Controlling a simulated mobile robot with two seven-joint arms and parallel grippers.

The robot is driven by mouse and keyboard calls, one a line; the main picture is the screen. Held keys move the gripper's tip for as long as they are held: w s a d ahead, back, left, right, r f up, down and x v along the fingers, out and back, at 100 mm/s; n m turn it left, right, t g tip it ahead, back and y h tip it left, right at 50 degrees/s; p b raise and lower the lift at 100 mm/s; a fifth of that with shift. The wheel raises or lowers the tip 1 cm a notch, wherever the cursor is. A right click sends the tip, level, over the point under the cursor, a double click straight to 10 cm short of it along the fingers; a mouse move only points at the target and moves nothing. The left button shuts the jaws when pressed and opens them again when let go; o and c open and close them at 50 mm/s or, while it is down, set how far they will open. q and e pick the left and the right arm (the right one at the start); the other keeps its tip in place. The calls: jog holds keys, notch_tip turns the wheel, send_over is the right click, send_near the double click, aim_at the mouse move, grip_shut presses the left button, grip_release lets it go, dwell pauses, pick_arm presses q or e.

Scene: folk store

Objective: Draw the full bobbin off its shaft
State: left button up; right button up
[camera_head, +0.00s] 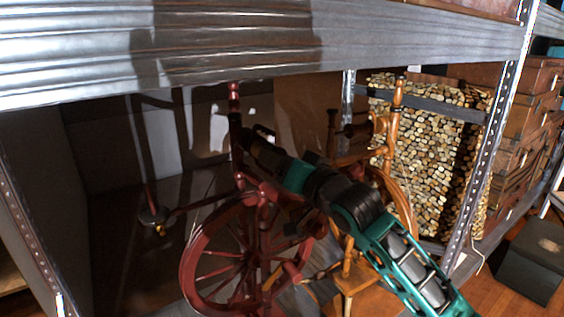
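A dark red spinning wheel (193,266) stands under a metal shelf, with its spoked wheel low and a red post (235,115) rising above it. My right arm comes in from the lower right, across the front of this wheel. My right gripper (254,143) is at the upper part of the red spinning wheel, close beside the post. Its fingers are dark and small there, so I cannot tell whether they are apart or closed on anything. I cannot make out the full bobbin or its shaft clearly; the gripper and arm cover that area. My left gripper is not in view.
A metal shelf beam (420,40) crosses above the wheel, close over my gripper. A lighter wooden spinning wheel (397,120) stands behind to the right. Stacked logs (440,150), a perforated upright (490,140) and brown boxes (525,110) are at right. A dark box (530,270) sits on the floor.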

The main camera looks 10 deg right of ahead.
jog(key=shift+c, duration=1.4)
jog(key=shift+s, duration=0.1)
jog(key=shift+p+v, duration=0.45)
jog(key=shift+v, duration=0.3)
jog(key=shift+p+v, duration=1.1)
jog(key=shift+v, duration=1.9)
jog(key=shift+p+v, duration=0.55)
jog(key=shift+v, duration=1.95)
